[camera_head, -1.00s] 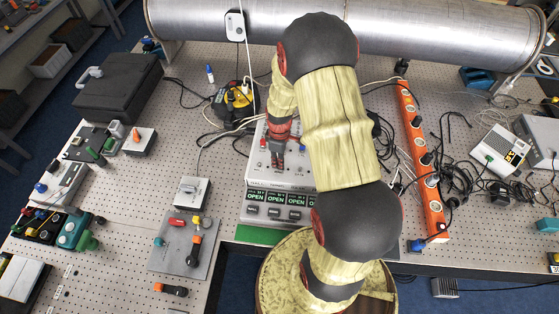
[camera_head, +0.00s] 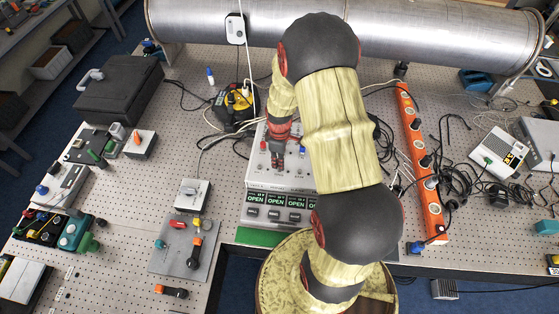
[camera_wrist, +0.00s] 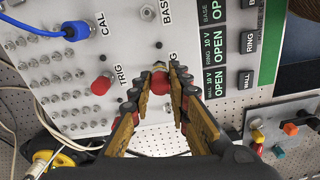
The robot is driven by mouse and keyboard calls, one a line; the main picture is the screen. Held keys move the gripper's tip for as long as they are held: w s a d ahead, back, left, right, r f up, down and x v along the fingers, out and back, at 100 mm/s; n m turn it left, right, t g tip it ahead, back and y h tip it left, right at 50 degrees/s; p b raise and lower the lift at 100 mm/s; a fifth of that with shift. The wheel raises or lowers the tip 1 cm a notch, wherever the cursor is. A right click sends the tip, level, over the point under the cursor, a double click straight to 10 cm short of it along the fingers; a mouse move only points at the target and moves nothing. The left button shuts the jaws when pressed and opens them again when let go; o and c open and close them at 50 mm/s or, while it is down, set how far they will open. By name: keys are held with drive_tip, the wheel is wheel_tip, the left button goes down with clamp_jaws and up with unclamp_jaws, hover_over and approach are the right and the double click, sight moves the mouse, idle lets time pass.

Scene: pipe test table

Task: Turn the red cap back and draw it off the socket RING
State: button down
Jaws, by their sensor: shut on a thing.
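The red cap (camera_wrist: 159,83) sits on a socket of the grey panel (camera_wrist: 70,60) in the wrist view, beside a partly hidden label ending in G. My gripper (camera_wrist: 161,75) is shut on this cap, one finger on each side. The fingers hide most of the cap and its socket. In the head view my gripper (camera_head: 277,164) reaches down onto the top of the box (camera_head: 283,178); the cap cannot be made out there. The displays marked RING 10 V and WALL 10 V (camera_wrist: 212,65) read OPEN.
Another red cap (camera_wrist: 101,85) sits by the TRIG label, close to my left finger. A blue cap (camera_wrist: 76,31) with a cable is by CAL. An orange power strip (camera_head: 421,165) and loose cables lie to the right. A grey plate with parts (camera_head: 183,249) lies at front left.

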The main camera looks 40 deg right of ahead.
drive_tip(key=shift+r+p, duration=1.65)
drive_tip(key=shift+r, duration=1.35)
drive_tip(key=shift+f, duration=0.1)
